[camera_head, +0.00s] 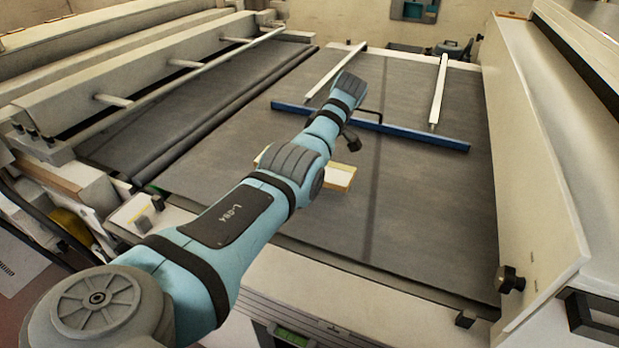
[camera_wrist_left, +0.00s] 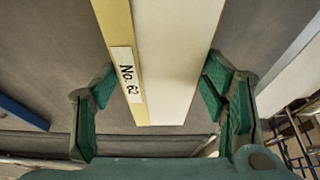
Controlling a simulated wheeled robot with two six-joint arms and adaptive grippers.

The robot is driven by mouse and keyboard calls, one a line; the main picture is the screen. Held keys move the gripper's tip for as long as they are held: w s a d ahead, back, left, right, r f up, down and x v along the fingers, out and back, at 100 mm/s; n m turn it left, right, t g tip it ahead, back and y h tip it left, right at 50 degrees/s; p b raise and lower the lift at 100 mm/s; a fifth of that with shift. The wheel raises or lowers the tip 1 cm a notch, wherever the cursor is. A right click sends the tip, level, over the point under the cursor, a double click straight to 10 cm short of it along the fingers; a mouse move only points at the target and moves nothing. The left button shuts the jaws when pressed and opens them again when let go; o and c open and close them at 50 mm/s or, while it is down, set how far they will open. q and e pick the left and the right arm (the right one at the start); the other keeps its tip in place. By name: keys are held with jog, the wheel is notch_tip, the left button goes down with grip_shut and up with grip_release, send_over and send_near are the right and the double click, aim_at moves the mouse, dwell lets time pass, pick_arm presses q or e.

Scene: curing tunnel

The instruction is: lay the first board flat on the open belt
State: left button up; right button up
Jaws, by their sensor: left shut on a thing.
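The board (camera_wrist_left: 178,60) is long, with a white face and a yellow edge that carries a label reading "No. 62". My left gripper (camera_wrist_left: 160,92) is shut on it, with green-padded fingers on either side. In the head view, part of the board (camera_head: 340,178) shows beyond my left arm, over the dark grey belt (camera_head: 420,220). My arm hides the rest of it and the gripper there. I cannot tell whether the board touches the belt. My right gripper is in neither view.
A blue bar (camera_head: 420,133) with a black handle lies across the belt beyond the board. Two white rails (camera_head: 335,70) (camera_head: 438,90) run lengthwise at the far end. A tall pale panel (camera_head: 540,150) borders the right side. The belt's front right is clear.

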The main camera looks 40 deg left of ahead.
pick_arm(q)
notch_tip(320, 180, down, 4)
jog(key=shift+s+d+f+b, duration=0.1)
jog(key=shift+f+b, duration=0.05)
jog(key=shift+b, duration=0.2)
jog(key=o, duration=1.4)
jog(key=shift+c, duration=0.2)
jog(key=p+v, duration=0.1)
jog(key=v, duration=1.1)
